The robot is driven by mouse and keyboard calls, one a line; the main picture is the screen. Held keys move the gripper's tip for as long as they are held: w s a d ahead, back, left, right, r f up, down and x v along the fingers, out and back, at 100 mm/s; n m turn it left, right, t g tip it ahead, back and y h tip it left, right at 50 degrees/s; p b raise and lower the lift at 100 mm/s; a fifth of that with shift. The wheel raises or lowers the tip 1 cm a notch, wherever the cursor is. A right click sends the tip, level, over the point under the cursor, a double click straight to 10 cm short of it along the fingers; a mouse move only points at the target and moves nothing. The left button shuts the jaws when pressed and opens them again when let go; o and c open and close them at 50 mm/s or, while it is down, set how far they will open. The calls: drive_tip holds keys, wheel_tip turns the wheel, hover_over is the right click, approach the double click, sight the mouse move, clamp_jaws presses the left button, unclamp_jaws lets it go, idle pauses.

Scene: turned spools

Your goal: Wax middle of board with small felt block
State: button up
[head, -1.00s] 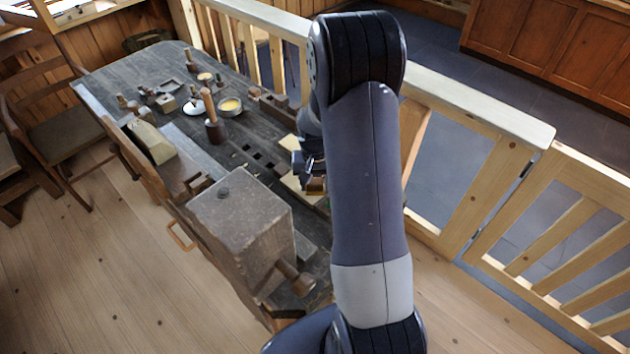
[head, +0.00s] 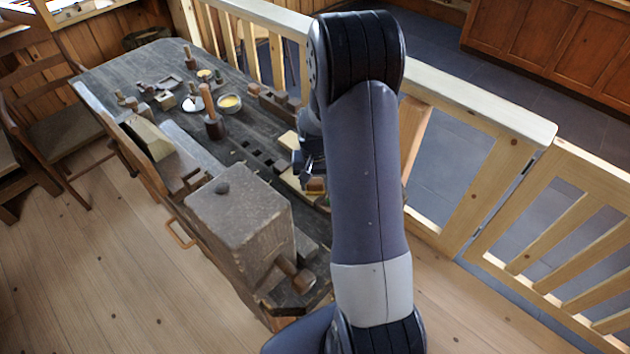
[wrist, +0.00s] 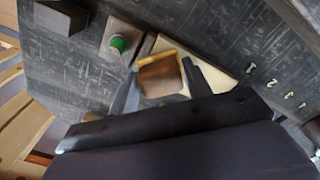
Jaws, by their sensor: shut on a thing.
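My gripper (wrist: 160,85) is shut on a small block in the wrist view. The felt block (wrist: 160,76) has a brown top and a yellowish edge, and sits between the two fingers. The pale wooden board (wrist: 212,75) lies on the dark bench behind and beside the block. I cannot tell whether the block touches the board. In the head view the gripper (head: 314,180) is partly hidden by my arm, with the block (head: 315,185) low between its fingers. Part of the board (head: 289,181) shows to the left of the gripper.
The dark workbench (head: 140,68) holds several small tools, a dish of yellow wax (head: 229,102) and a mallet (head: 211,112). A large wooden block (head: 240,205) stands at the near end. A green-topped piece (wrist: 118,43) lies beside the board. A railing (head: 470,100) runs along the right.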

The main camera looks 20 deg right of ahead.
drive_tip(key=shift+f, duration=0.3)
drive_tip(key=shift+w, duration=0.1)
